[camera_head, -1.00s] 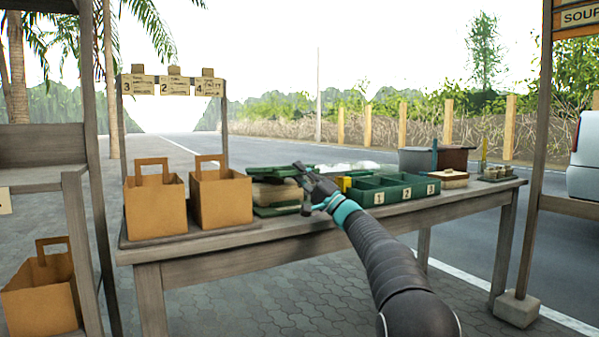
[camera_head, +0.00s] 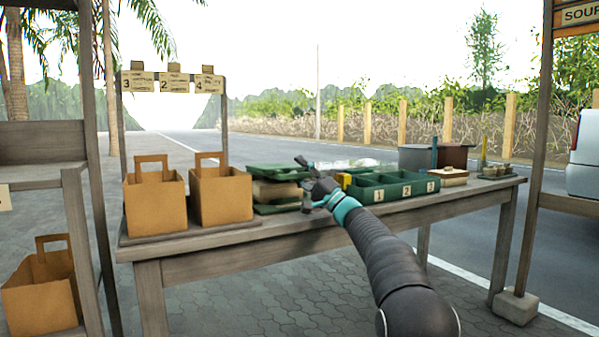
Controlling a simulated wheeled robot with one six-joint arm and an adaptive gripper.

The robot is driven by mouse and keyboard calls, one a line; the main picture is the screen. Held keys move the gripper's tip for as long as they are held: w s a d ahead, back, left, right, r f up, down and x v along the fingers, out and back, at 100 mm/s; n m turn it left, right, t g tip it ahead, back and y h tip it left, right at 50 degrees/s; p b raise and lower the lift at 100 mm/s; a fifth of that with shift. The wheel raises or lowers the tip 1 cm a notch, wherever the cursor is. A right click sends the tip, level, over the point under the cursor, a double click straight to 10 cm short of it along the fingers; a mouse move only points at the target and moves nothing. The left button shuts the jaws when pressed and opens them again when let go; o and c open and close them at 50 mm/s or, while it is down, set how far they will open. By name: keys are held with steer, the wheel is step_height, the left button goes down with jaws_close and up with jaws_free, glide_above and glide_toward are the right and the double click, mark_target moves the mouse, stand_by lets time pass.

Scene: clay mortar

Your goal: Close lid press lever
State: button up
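A green-topped press-like unit with a beige middle and green base (camera_head: 276,209) stands on the table, right of the paper bags. Its green upper plate (camera_head: 272,172) lies over the beige part. I cannot clearly make out the lever. My gripper (camera_head: 303,186) is beside the unit's right side, with its dark fingers spread one above the other. Nothing shows between them. I cannot tell whether a finger touches the unit. The gripper hides part of the unit's right edge. A small yellow part (camera_head: 344,181) shows just behind my gripper.
Two brown paper bags (camera_head: 221,197) stand at the table's left. A green tray (camera_head: 392,188) with compartments labelled 1, 2, 3 sits right of my gripper. Grey and brown bins (camera_head: 415,158) stand behind it.

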steer(key=shift+s, duration=0.1)
steer(key=shift+s+d+f, duration=0.3)
steer(key=shift+d+f, duration=0.05)
steer(key=shift+f, duration=0.05)
steer(key=v, duration=1)
steer(key=shift+d, duration=0.4)
steer(key=shift+s+f, duration=0.1)
steer(key=shift+f, duration=0.05)
